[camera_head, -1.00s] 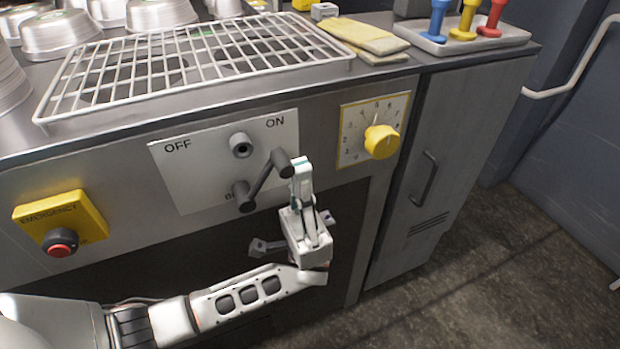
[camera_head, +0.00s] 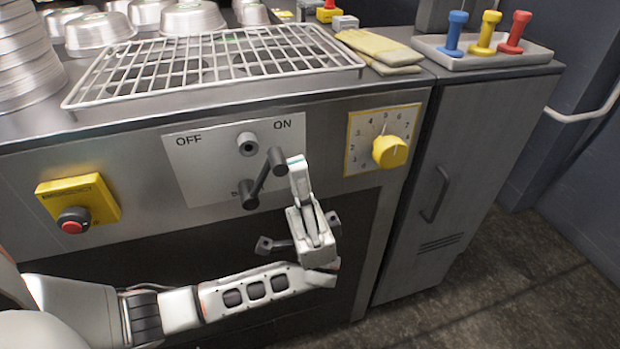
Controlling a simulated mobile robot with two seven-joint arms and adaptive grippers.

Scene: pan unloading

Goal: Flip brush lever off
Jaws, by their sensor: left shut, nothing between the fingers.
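The dark brush lever (camera_head: 262,178) sits on a white panel (camera_head: 190,165) on the machine's front. Its pivot is at the lower left and its knob end is tilted up to the right, towards the ON label; the OFF label is at the panel's upper left. My left gripper (camera_head: 296,164) is shut and empty. Its fingertips are just right of the lever's knob end, very close to it; I cannot tell whether they touch. The lower label is partly hidden by the lever. My right gripper is not in view.
A yellow emergency box with a red button (camera_head: 72,222) is on the left. A yellow dial (camera_head: 389,151) is close right of my gripper.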

